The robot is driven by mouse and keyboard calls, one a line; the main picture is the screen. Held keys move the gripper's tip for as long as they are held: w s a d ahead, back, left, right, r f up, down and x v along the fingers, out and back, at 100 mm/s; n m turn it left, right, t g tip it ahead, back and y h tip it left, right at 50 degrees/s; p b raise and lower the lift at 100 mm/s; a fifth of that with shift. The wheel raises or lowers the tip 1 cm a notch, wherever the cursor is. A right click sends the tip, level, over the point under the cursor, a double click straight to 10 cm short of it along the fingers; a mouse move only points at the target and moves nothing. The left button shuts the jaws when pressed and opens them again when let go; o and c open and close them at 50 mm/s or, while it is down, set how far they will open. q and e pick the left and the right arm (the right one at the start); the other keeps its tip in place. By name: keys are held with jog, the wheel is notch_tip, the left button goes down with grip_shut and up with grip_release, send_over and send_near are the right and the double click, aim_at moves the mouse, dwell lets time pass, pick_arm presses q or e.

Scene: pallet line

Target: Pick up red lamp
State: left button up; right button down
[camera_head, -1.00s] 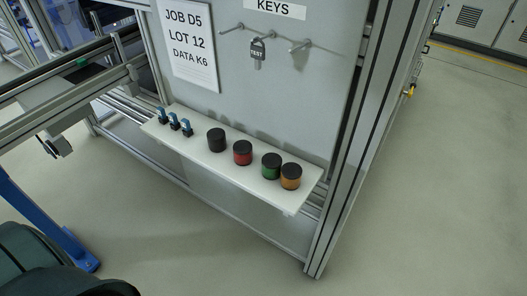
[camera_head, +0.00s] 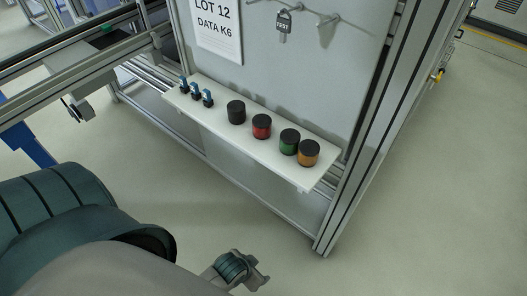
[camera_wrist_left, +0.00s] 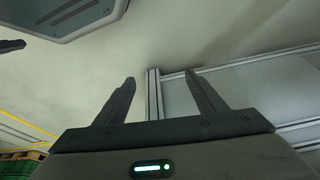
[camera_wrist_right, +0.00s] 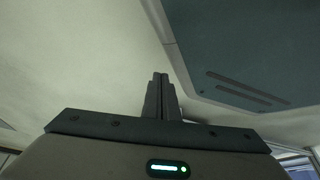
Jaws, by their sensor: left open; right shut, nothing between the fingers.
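The red lamp (camera_head: 262,129), a short cylinder with a black top, stands upright on a white shelf (camera_head: 228,139), between the black lamp (camera_head: 236,113) and the green lamp (camera_head: 288,143). My left arm comes in from the lower left in the head view, below and apart from the shelf. In the left wrist view my left gripper (camera_wrist_left: 160,77) is open and empty, with no lamp in that view. In the right wrist view my right gripper (camera_wrist_right: 161,77) is shut with nothing between its fingers.
An orange lamp (camera_head: 308,154) stands close beside the green one. Several small blue-and-black parts (camera_head: 195,92) stand at the shelf's left end. A grey panel with hooks and a key (camera_head: 283,25) rises behind. A metal post (camera_head: 365,150) bounds the right. Floor in front is clear.

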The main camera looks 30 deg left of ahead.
pick_arm(q)
jog(key=w+a+r+n+t, duration=0.1)
jog(key=w+a+r+t, duration=0.15)
jog(key=r, duration=1.15)
jog(key=n+t+y, duration=0.3)
jog(key=t, duration=0.8)
send_near(256, 128)
jog(key=shift+s+a, duration=0.15)
jog(key=shift+s, duration=0.1)
pick_arm(e)
jog(key=shift+s+d+f, duration=0.2)
jog(key=shift+s+d, duration=0.1)
jog(key=shift+s, duration=0.45)
pick_arm(q)
jog(key=shift+w, duration=0.1)
jog(key=w+p, duration=0.1)
jog(key=w, duration=0.3)
jog(key=w+a+p, duration=0.1)
jog(key=w, duration=0.3)
jog(key=w+p, duration=0.1)
jog(key=w, duration=0.3)
jog(key=shift+a+f+p, duration=0.15)
jog(key=shift+p, duration=0.15)
pick_arm(e)
jog(key=s+d+g+h, duration=0.1)
jog(key=s+d+g, duration=0.2)
jog(key=s, duration=0.8)
jog(key=shift+s+d+f+g, duration=0.25)
jog(key=shift+d+f+g, duration=0.05)
jog(key=shift+d, duration=0.55)
